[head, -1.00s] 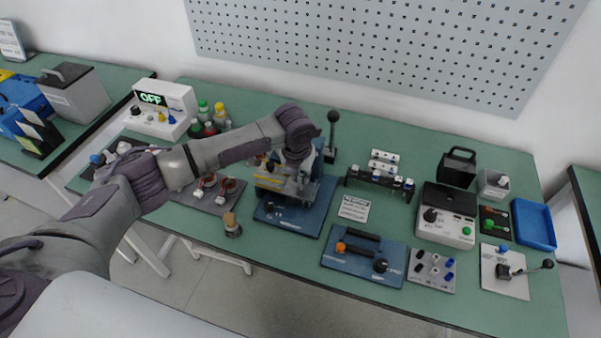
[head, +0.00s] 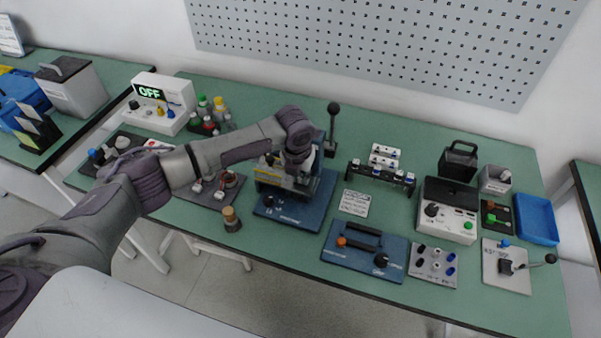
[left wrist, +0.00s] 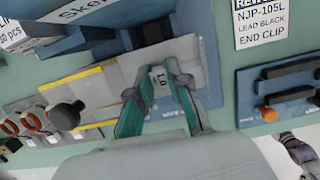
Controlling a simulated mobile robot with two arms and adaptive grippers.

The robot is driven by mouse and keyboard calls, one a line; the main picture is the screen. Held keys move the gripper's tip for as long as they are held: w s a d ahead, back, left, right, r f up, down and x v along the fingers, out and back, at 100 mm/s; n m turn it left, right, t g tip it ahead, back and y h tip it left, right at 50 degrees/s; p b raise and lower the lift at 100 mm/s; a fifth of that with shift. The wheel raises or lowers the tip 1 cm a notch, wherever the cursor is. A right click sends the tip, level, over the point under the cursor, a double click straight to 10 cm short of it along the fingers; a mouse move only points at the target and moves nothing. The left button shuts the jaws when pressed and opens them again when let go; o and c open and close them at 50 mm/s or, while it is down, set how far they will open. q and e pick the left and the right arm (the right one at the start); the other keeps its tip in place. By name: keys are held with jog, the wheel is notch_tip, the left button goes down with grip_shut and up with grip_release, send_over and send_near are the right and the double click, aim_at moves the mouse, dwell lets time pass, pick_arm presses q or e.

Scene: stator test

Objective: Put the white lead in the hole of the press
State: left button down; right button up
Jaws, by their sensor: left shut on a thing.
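The press (head: 285,210) stands at the middle of the green table, with a blue base, a grey and yellow body, and an upright lever with a black ball knob at the back. My left gripper (head: 298,178) is low over the press body. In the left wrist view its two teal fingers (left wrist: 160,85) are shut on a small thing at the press. A small white piece with dark marks shows between the fingertips; I take the held thing to be the white lead, but it is mostly hidden. The hole is not clearly visible.
Left of the press are a board with copper rings (head: 222,190) and a wooden-topped peg (head: 231,219). Right are a white label card (head: 355,203), a blue fixture (head: 345,262) and a rack (head: 382,173). The table's front edge is close to the press base.

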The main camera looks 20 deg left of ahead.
pick_arm(q)
jog(key=shift+f, duration=0.15)
jog(key=c, duration=1)
grip_release()
jog(key=r, duration=0.4)
jog(key=s+r, duration=0.1)
jog(key=r, duration=0.3)
jog(key=s+r, duration=0.1)
jog(key=r, duration=0.2)
jog(key=shift+s+r, duration=0.2)
jog(key=shift+r, duration=0.2)
